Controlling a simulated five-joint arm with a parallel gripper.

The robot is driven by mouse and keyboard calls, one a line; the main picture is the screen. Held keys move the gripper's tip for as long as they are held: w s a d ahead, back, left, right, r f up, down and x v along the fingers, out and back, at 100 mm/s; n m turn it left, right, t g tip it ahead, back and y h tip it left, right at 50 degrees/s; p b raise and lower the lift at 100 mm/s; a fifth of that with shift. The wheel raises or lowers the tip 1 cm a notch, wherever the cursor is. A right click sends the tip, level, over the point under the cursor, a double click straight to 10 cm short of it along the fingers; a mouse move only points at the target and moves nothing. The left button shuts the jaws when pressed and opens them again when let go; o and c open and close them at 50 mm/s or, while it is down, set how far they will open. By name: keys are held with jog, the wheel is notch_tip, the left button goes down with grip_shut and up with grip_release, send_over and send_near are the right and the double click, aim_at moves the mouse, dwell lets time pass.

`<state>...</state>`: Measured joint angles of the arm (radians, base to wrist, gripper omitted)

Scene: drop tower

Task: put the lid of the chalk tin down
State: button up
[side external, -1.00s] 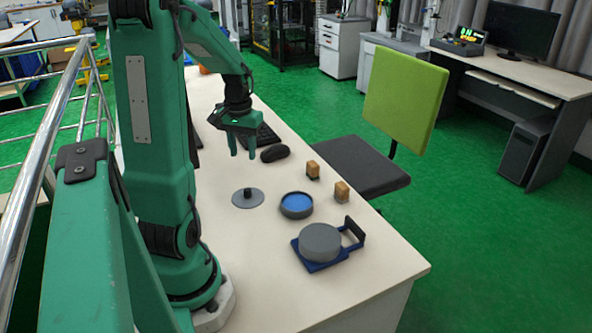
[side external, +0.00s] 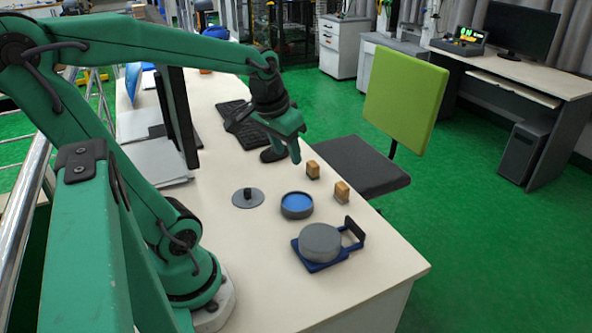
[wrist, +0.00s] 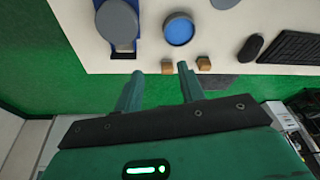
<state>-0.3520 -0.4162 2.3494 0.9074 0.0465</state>
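A flat grey disc with a dark knob, which looks like the lid (side external: 248,198), lies on the table, knob up. Its edge shows at the top of the wrist view (wrist: 225,3). Beside it, apart, stands a round open tin (side external: 297,206) with a blue inside; it also shows in the wrist view (wrist: 179,30). My gripper (side external: 295,157) is above the table's far edge, beyond the tin and near the wooden blocks. In the wrist view its two fingers (wrist: 160,70) are spread with nothing between them.
A thick grey disc (side external: 320,241) sits on a blue holder (side external: 311,264) with an upright dark end. Two small wooden blocks (side external: 313,169) (side external: 342,191) stand near the table edge. A mouse (wrist: 250,48) and keyboard (wrist: 290,47) lie nearby. A green chair (side external: 405,100) stands beside the table.

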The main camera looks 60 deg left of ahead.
jog(key=s+d+r+m+t+h, duration=0.1)
jog(key=s+d+r+m+t, duration=0.1)
jog(key=d, duration=0.7)
jog(key=shift+s+d+m, duration=0.25)
jog(key=shift+s+m, duration=0.45)
jog(key=shift+s, duration=0.1)
